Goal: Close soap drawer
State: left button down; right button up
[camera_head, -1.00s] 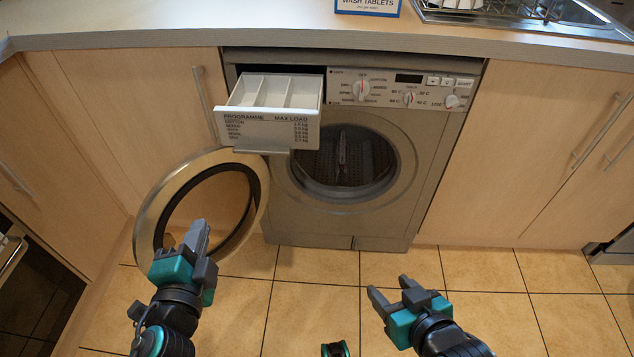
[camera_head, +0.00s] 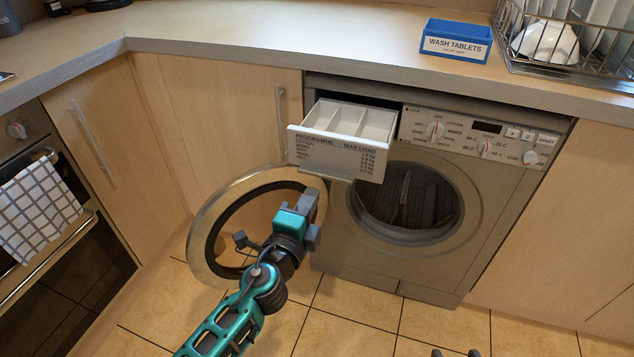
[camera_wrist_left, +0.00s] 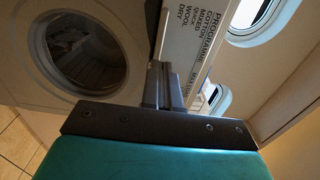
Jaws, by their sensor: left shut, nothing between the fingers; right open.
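The soap drawer (camera_head: 338,154) is pulled out of the washing machine (camera_head: 440,241) at its upper left, its compartments showing from above. Its white front with printed text also fills the upper middle of the left wrist view (camera_wrist_left: 205,42). My left gripper (camera_head: 309,194) is shut and empty, just below the drawer front and in front of the open round door (camera_head: 206,227). In the left wrist view its fingers (camera_wrist_left: 163,80) overlap the drawer's edge; I cannot tell whether they touch. Only the fingertips of my right gripper (camera_head: 455,353) show at the bottom edge, apart and empty.
The round door hangs open to the left, close to my left gripper. A blue wash tablets box (camera_head: 456,41) and a dish rack (camera_head: 575,42) stand on the worktop (camera_head: 250,47). An oven with a checked towel (camera_head: 38,211) is at the left. The tiled floor is clear.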

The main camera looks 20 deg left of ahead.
aim_at(322, 176)
pick_arm(q)
jog(key=shift+w+d, duration=0.1)
jog(key=shift+w, duration=2.15)
